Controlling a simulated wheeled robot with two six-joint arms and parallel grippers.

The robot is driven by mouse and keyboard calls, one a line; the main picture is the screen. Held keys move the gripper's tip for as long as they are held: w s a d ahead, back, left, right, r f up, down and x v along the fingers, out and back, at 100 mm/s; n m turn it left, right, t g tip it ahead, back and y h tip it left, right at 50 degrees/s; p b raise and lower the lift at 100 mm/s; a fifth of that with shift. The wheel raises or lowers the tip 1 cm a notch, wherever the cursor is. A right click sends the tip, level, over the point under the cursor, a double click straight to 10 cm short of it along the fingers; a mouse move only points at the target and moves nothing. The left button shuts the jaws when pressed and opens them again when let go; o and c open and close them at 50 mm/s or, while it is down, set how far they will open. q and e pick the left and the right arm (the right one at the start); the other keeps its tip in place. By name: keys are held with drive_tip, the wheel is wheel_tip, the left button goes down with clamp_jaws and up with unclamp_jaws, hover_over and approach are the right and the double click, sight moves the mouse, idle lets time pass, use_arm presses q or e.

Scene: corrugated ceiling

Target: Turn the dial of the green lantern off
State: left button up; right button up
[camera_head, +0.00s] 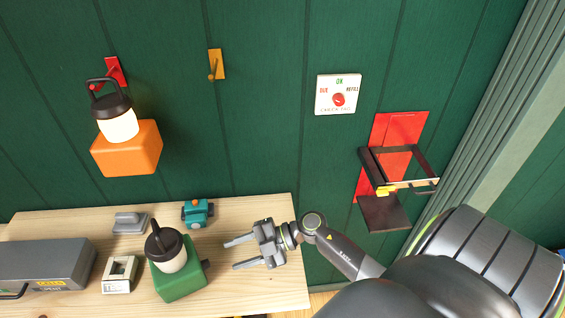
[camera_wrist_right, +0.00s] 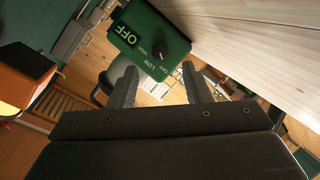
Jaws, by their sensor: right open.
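The green lantern (camera_head: 178,283) stands on the wooden table, with a cream globe and dark top. Its black dial (camera_head: 206,264) sticks out on the side facing my right gripper. In the right wrist view the green lantern (camera_wrist_right: 133,32) shows its face with OFF and LOW labels around the dial (camera_wrist_right: 160,50); I cannot tell which mark the dial points to. My right gripper (camera_head: 229,255) is open and empty, its fingertips to the right of the dial and apart from it. In the wrist view the dial lies just beyond the fingertips (camera_wrist_right: 160,76). My left gripper is out of view.
On the table (camera_head: 255,211) are a teal device (camera_head: 197,213), a grey item (camera_head: 130,222), a cream box (camera_head: 119,275) and a grey case (camera_head: 45,265). A lit orange lantern (camera_head: 127,148) hangs on the green wall. A red-backed bracket (camera_head: 398,130) juts out near my right arm.

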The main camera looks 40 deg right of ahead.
drive_tip(key=b+v, duration=0.2)
drive_tip(key=v, duration=0.8)
drive_tip(key=shift+f, duration=0.1)
drive_tip(key=shift+v, duration=0.95)
